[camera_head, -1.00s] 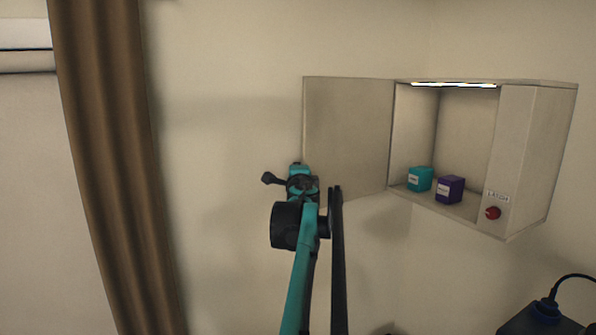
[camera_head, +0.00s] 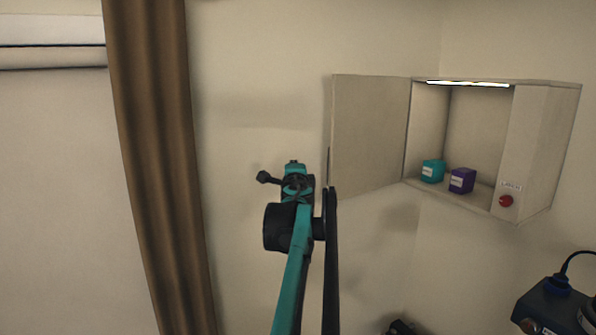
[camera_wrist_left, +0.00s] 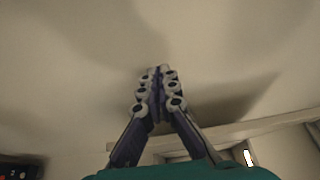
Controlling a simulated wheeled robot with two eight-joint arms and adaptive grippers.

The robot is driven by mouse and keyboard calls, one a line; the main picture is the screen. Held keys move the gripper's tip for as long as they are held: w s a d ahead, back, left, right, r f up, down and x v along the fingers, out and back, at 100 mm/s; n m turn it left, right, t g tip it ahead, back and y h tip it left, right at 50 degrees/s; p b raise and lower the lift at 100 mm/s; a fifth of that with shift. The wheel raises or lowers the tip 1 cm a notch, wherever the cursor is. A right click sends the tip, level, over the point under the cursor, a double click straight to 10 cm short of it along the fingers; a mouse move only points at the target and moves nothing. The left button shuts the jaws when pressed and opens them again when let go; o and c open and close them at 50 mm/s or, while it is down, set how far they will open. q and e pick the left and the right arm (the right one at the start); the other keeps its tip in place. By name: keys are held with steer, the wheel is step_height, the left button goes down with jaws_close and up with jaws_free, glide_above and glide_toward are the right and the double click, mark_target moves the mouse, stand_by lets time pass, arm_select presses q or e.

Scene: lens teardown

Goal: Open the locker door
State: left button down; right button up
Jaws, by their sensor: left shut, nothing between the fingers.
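The locker (camera_head: 532,150) is a pale wall box on the right in the head view. Its door (camera_head: 370,135) stands wide open, swung out to the left. Inside the lit compartment sit a teal box (camera_head: 432,171) and a purple box (camera_head: 462,181). My left arm comes up in the middle, left of the door. The left gripper is hidden behind its own arm in the head view. In the left wrist view the left gripper (camera_wrist_left: 157,72) is shut and empty, its fingertips together in front of bare wall. My right gripper is not in view.
A red knob (camera_head: 506,201) sits on the locker's front panel under a small label. A brown curtain (camera_head: 150,150) hangs at the left. Dark equipment with a cable (camera_head: 552,305) stands at the lower right. The wall between curtain and door is bare.

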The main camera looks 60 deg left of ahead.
mark_target(331, 190)
arm_select(q)
steer(key=s+d+f+m+t+h, duration=0.1)
steer(key=d+f+m+t+h, duration=0.2)
steer(key=d+m+t+h, duration=0.25)
steer(key=s+d+f+m+t+h, duration=0.1)
steer(key=d+f+m+t+h, duration=0.25)
steer(key=d+h, duration=0.35)
steer(key=shift+g+y, duration=0.4)
steer(key=shift+y, duration=0.35)
steer(key=p+x, duration=0.1)
steer(key=x, duration=0.2)
steer(key=a+p+x, duration=0.1)
steer(key=x, duration=0.3)
steer(key=a+p+x, duration=0.1)
steer(key=x, duration=0.3)
steer(key=shift+s+a+r+p, duration=0.1)
steer(key=shift+a+p, duration=0.1)
steer(key=shift+p, duration=0.1)
steer(key=shift+s+a, duration=0.15)
steer(key=shift+a, duration=0.15)
steer(key=shift+d, duration=0.1)
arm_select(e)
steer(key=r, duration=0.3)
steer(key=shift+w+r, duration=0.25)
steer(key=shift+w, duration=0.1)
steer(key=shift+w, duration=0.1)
